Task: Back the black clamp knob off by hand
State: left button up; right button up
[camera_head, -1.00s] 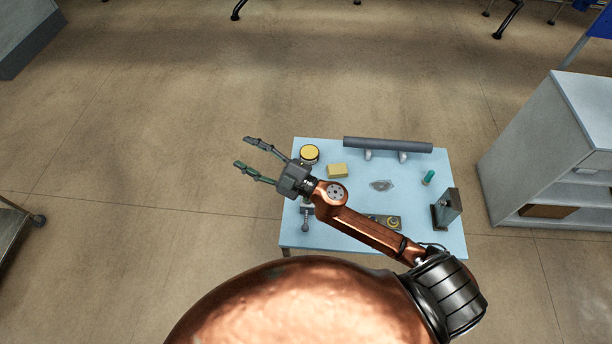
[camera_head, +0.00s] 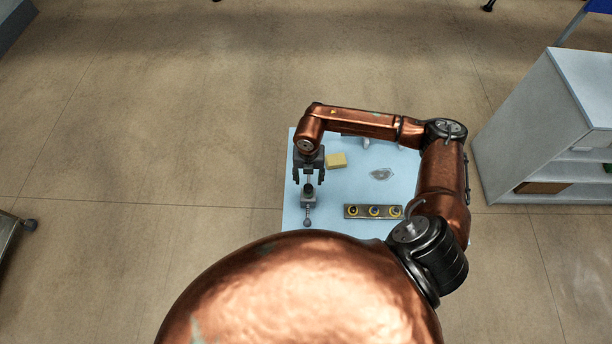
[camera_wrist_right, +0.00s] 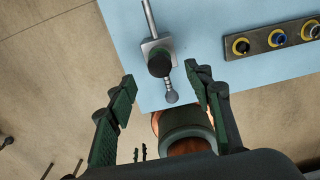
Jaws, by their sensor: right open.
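The black clamp knob (camera_wrist_right: 160,63) is a dark round cap on a small grey clamp (camera_wrist_right: 150,46) with a thin rod and a ball-ended lever (camera_wrist_right: 171,96). The knob (camera_head: 308,188) shows small in the head view, at the table's left edge. My right gripper (camera_head: 309,178) is open over the clamp, its fingers pointing down. In the right wrist view, the right gripper's (camera_wrist_right: 160,78) fingers stand apart to the left and right of the knob, with visible gaps; contact is not seen. My left gripper is not in view.
My right arm hides much of the table's back and right. A grey shelf unit (camera_head: 540,130) stands right of it.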

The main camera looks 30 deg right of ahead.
aim_at(308, 187)
jog(key=shift+s+a+f+p, duration=0.1)
jog(key=shift+f+p, duration=0.5)
jog(key=shift+f, duration=2.9)
jog(key=shift+c, duration=0.7)
jog(key=c, duration=1.1)
jog(key=n, duration=0.6)
jog(key=shift+r, duration=0.1)
jog(key=shift+c, duration=0.2)
jog(key=n, duration=0.6)
jog(key=o, duration=0.9)
jog(key=shift+c, duration=0.2)
jog(key=shift+o, duration=0.4)
